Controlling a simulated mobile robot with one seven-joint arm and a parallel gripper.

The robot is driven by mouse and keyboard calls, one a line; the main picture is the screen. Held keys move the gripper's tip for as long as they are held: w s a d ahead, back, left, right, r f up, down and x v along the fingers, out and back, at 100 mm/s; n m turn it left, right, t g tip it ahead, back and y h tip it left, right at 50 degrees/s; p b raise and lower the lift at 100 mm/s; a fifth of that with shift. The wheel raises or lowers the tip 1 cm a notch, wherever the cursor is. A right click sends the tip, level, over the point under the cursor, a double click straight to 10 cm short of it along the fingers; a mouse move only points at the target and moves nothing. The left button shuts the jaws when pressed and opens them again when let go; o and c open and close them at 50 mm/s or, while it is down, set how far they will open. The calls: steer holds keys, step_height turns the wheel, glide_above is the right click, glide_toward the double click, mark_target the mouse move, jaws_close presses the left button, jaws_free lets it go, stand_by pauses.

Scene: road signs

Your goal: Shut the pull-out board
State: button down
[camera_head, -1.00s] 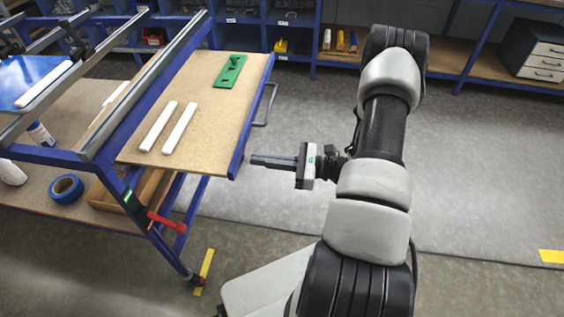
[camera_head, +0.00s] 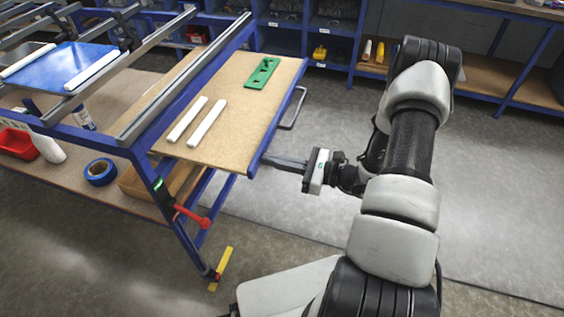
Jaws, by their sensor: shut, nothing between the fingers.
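The pull-out board (camera_head: 228,130) is a tan wooden panel that sticks out to the right from the blue-framed bench. It has a blue front edge (camera_head: 280,115) and a dark bar handle (camera_head: 293,110). Two white strips (camera_head: 197,122) and a green plate (camera_head: 262,73) lie on it. My gripper (camera_head: 267,159) is shut and empty, its fingers pointing left. The fingertips are at the near end of the blue edge, below the handle in the picture. I cannot tell whether they touch it.
A red clamp lever (camera_head: 190,214) sticks out at the near bench leg. A blue tape roll (camera_head: 100,172) lies on the lower shelf. A yellow floor strip (camera_head: 221,268) is by the leg. Blue shelving (camera_head: 330,30) stands behind.

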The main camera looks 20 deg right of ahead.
mark_target(192, 141)
steer(key=b+x, duration=0.2)
steer(key=x, duration=2.1)
steer(key=shift+w+a+f, duration=0.1)
steer(key=shift+w+a, duration=0.05)
steer(key=shift+a, duration=0.15)
steer(key=shift+w+a, duration=0.35)
steer(key=shift+a, duration=0.1)
steer(key=shift+a+r, duration=0.1)
steer(key=shift+r, duration=0.1)
steer(key=shift+w+a+r, duration=0.1)
steer(key=shift+w+r, duration=0.05)
